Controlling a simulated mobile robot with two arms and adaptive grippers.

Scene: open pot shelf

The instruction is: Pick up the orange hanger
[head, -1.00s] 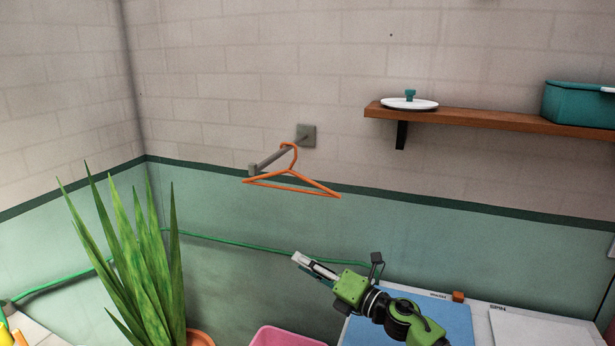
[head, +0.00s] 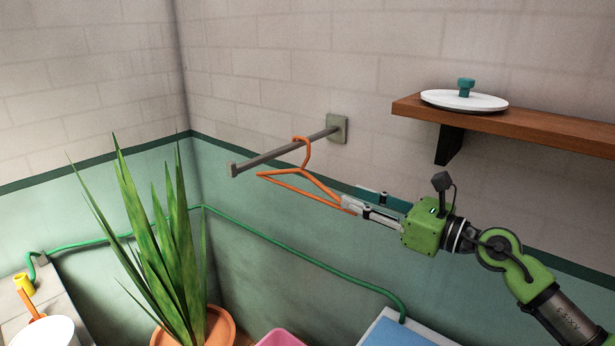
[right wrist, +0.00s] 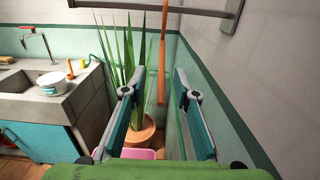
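The orange hanger (head: 300,174) hangs by its hook from a grey wall rod (head: 270,155). In the right wrist view the hanger (right wrist: 163,62) shows edge-on as an upright orange strip, between the two fingers in the picture. My right gripper (head: 352,203) is at the hanger's right end in the head view, level with its lower bar. Its fingers are spread apart in the right wrist view (right wrist: 154,85), with a clear gap on both sides of the hanger. I cannot tell how far the fingertips reach past its end. My left gripper is not in view.
A wooden shelf (head: 560,136) with a white lid (head: 464,100) is on the wall above my right arm. A tall potted plant (head: 165,240) stands below left of the rod. A sink counter (right wrist: 62,105) is farther left.

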